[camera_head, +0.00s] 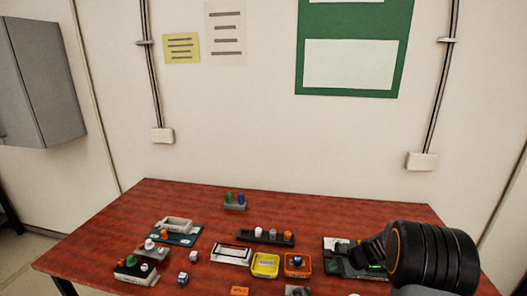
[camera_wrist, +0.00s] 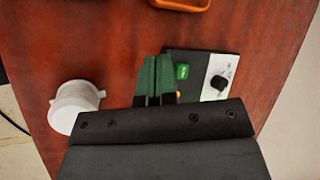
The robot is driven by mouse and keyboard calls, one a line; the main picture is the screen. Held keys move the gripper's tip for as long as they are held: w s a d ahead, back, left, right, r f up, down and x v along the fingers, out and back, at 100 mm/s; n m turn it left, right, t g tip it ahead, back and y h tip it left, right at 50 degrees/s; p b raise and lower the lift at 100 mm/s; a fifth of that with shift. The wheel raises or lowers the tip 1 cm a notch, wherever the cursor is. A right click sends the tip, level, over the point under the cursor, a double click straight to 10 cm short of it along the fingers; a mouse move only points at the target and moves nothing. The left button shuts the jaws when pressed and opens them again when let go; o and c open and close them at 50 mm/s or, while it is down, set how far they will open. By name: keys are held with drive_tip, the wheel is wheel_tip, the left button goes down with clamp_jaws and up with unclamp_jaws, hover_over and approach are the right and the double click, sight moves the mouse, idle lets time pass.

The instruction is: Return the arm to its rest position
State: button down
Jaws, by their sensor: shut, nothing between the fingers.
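My gripper (camera_head: 370,250) is at the right end of the red-brown table (camera_head: 300,209), above or beside a dark device with a pale panel (camera_head: 333,243). The rest of my arm covers part of that table end. In the wrist view my gripper (camera_wrist: 155,92) is shut and empty, its fingers in front of the device (camera_wrist: 230,68), which has a green button and a black knob. I cannot tell whether the fingers touch the device.
A white cylinder (camera_wrist: 75,104) stands left of the gripper in the wrist view. A yellow tray (camera_head: 265,274), an orange tray (camera_head: 291,273) and a black strip with pegs (camera_head: 250,239) lie left of the device. The wall behind is bare near the table.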

drive_tip(key=s+a+r+n+h, duration=0.2)
drive_tip(key=s+a+r+n, duration=0.2)
drive_tip(key=s+r+n, duration=0.4)
drive_tip(key=s+a+r+n+h, duration=0.3)
drive_tip(key=s+a+r+n, duration=0.2)
drive_tip(key=s+r, duration=0.5)
drive_tip(key=s+n, duration=0.2)
drive_tip(key=s, duration=0.3)
drive_tip(key=shift+a+n, duration=0.15)
drive_tip(key=shift+n, duration=0.25)
drive_tip(key=shift+s, duration=0.1)
